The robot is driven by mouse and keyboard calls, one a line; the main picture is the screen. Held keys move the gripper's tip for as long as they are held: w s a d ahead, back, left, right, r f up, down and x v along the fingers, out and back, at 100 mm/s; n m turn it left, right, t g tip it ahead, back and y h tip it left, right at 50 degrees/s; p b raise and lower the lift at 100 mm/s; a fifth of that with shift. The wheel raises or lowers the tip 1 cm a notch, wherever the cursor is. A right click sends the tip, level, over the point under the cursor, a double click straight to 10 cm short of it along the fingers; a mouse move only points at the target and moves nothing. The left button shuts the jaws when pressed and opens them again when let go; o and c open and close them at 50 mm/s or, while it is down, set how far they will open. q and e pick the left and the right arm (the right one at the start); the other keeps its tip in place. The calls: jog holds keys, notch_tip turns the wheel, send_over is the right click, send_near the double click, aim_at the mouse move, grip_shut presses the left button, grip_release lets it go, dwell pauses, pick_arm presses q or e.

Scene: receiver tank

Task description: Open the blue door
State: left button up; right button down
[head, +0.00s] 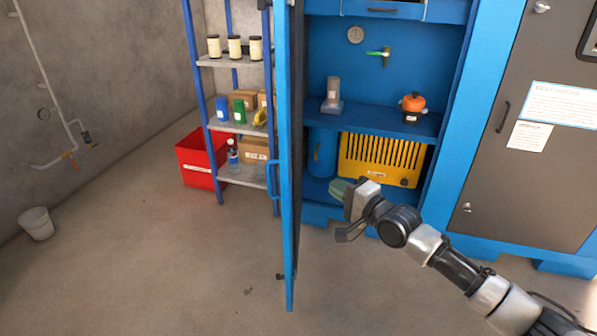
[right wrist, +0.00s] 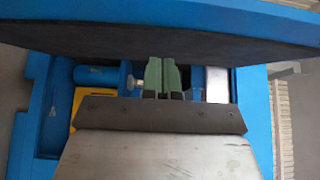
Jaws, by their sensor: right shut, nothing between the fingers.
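The blue door (head: 287,150) stands swung out from the blue cabinet, seen nearly edge-on in the head view, with its dark inner face towards the right. Its blue handle (head: 272,180) is on the left, outer side. My right gripper (head: 340,188) is shut and empty, to the right of the door on its inner side, in front of the cabinet's lower opening. In the right wrist view its green fingertips (right wrist: 162,78) are together, close below a dark panel with a blue edge (right wrist: 160,42), likely the door. Contact cannot be told. My left gripper is not in view.
Inside the cabinet are a yellow slotted unit (head: 380,158), an orange-topped item (head: 412,102) and a grey device (head: 333,92). A shelf rack (head: 236,128) and a red bin (head: 190,160) stand left of the door. The floor in front is clear.

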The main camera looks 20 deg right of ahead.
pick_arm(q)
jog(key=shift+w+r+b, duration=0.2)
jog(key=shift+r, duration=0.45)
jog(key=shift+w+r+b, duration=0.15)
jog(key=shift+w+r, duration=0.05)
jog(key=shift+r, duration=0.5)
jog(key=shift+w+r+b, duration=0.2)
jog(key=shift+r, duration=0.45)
pick_arm(e)
jog(key=w+a, duration=0.7)
jog(key=w, duration=0.1)
jog(key=shift+w, duration=0.25)
jog(key=shift+a, duration=0.1)
